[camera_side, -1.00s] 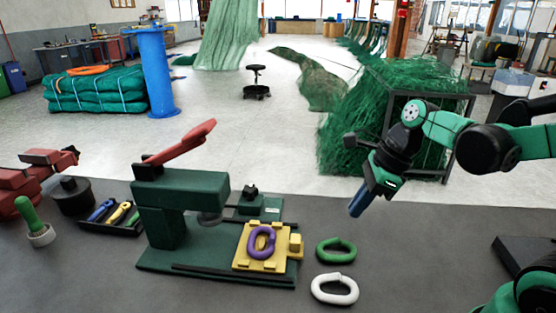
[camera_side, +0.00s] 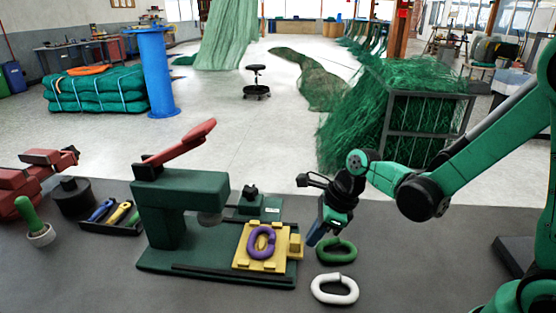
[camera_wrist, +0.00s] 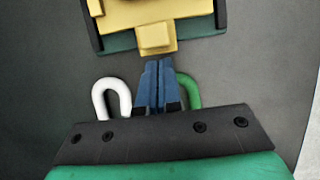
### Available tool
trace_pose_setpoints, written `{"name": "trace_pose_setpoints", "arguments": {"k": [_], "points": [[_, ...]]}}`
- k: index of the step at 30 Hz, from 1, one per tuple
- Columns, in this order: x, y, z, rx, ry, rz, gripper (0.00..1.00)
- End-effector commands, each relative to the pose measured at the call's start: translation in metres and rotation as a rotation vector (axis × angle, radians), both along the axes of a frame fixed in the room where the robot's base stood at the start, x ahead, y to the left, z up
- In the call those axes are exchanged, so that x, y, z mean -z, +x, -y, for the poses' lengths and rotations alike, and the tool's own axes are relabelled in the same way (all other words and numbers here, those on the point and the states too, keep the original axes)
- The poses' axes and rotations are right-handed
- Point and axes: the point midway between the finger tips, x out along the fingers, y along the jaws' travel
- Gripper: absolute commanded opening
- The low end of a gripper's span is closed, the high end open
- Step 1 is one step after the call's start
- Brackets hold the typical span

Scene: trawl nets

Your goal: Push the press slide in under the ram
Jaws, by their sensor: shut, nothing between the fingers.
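The press (camera_side: 180,205) is dark green with a red lever (camera_side: 182,143) and stands on a green base. Its round ram (camera_side: 209,218) is at the underside of the press head. The yellow slide (camera_side: 243,261) sits on the base, out to the right of the ram, with a purple link (camera_side: 261,243) lying on it. The slide's yellow end block (camera_side: 296,246) faces right and also shows in the wrist view (camera_wrist: 156,38). My gripper (camera_side: 312,241) is shut and empty, just right of the block. In the wrist view its blue fingertips (camera_wrist: 158,62) are close to the block; contact is unclear.
A green link (camera_side: 337,251) and a white link (camera_side: 335,289) lie on the bench near my gripper. A dark rail (camera_side: 225,275) runs along the front of the base.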

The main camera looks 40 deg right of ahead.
Motion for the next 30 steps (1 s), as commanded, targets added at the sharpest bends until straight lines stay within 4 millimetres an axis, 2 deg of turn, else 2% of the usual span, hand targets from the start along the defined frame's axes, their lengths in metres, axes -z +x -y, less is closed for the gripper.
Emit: {"name": "trace_pose_setpoints", "arguments": {"k": [14,24,30], "points": [[0.0,0.008,-0.007,-0.003,-0.001,0.001,0.0],[0.0,0.063,-0.063,-0.004,0.0,0.001,0.0],[0.0,0.075,-0.075,-0.001,0.001,0.002,0.0]]}}
